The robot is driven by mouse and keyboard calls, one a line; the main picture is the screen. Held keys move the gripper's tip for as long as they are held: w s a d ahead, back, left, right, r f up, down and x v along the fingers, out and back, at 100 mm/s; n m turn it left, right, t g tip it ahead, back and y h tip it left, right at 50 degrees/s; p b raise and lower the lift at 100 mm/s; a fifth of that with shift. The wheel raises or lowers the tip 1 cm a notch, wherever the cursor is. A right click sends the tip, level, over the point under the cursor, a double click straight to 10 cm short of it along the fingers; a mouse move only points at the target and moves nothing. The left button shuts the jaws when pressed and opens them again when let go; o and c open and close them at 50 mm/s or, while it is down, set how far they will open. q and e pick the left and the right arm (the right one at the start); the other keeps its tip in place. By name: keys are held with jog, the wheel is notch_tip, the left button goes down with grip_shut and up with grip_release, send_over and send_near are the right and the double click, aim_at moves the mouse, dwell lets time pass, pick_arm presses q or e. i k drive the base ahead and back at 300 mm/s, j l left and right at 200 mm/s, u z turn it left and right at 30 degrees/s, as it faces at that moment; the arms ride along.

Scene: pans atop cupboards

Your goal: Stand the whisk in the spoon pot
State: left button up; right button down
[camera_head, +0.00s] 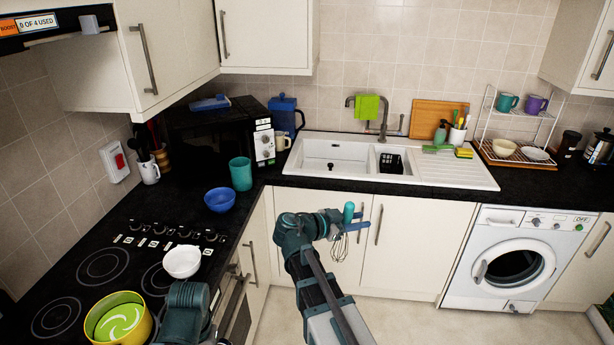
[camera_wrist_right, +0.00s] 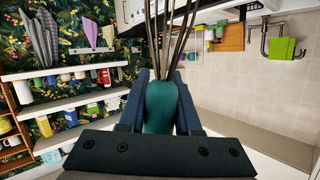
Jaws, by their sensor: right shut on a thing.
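My right gripper (camera_head: 358,222) is shut on the whisk (camera_head: 339,246), in front of the cupboard doors below the sink. The whisk's teal handle (camera_wrist_right: 160,106) is between the fingers in the right wrist view. In the head view its wire loops hang below the gripper. A white pot with dark utensils (camera_head: 149,172) stands on the left counter near the wall. Another white pot with coloured-handled tools (camera_head: 457,135) stands behind the sink's drainer. I cannot tell for sure which is the spoon pot. A part of my left arm shows at the bottom; its gripper is not visible.
The hob holds a yellow pan (camera_head: 118,320) and a white bowl (camera_head: 182,261). A blue bowl (camera_head: 219,200), a teal cup (camera_head: 240,174) and a black microwave (camera_head: 220,132) crowd the corner. The sink (camera_head: 330,150) and a wire rack (camera_head: 520,125) are farther right.

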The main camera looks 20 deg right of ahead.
aim_at(248, 187)
jog(key=z, duration=0.35)
jog(key=u, duration=0.45)
jog(key=i+l+u, duration=0.1)
jog(key=l+u, duration=1)
jog(key=u, duration=0.15)
jog(key=l+u, duration=0.1)
jog(key=l, duration=0.35)
jog(key=k+l+u, duration=0.1)
jog(key=l, duration=0.3)
jog(key=k+l, duration=0.1)
jog(key=l, duration=0.35)
jog(key=k+l+u, duration=0.15)
jog(key=l, duration=0.25)
jog(key=l+u, duration=0.1)
jog(key=l, duration=0.35)
jog(key=k+l+u, duration=0.1)
jog(key=l, duration=0.3)
jog(key=k+l, duration=0.15)
jog(key=l, duration=0.2)
jog(key=k+l, duration=0.15)
jog(key=l, duration=0.25)
jog(key=k+l, duration=0.15)
jog(key=l, duration=0.2)
